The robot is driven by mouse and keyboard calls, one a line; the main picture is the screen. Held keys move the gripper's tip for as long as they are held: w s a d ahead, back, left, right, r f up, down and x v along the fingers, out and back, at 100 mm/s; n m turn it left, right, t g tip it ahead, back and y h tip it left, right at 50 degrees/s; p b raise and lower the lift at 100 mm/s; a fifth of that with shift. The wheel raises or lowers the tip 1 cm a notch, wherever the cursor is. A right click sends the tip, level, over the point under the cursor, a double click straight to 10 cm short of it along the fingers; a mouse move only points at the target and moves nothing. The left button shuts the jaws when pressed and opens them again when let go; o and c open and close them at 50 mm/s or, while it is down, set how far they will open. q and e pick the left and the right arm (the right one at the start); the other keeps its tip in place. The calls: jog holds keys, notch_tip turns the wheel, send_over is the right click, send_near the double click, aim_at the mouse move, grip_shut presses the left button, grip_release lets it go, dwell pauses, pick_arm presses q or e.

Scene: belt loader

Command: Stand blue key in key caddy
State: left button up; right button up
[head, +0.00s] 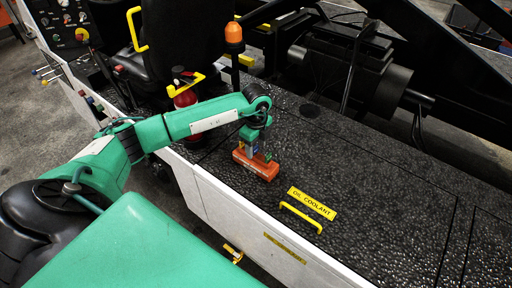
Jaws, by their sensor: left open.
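The key caddy (257,169) is an orange-brown block on the black textured deck. My left gripper (257,151) points down right over it, with its jaws open. A small blue patch (253,151), which looks like the blue key, shows between the fingers at the top of the caddy. The fingers cover most of it, so I cannot tell whether it is fully seated or exactly upright. A small red bit shows beside the fingers. My right gripper is out of view.
A yellow handle (301,216) and an "OIL COOLANT" label (312,203) are on the deck to the right of the caddy. An orange beacon (233,37) on a black post and a red extinguisher (186,97) stand behind. The deck on the right is clear.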

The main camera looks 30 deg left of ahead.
aim_at(256, 147)
pick_arm(q)
notch_tip(256, 147, up, 13)
jog(key=b, duration=0.2)
jog(key=shift+b, duration=0.3)
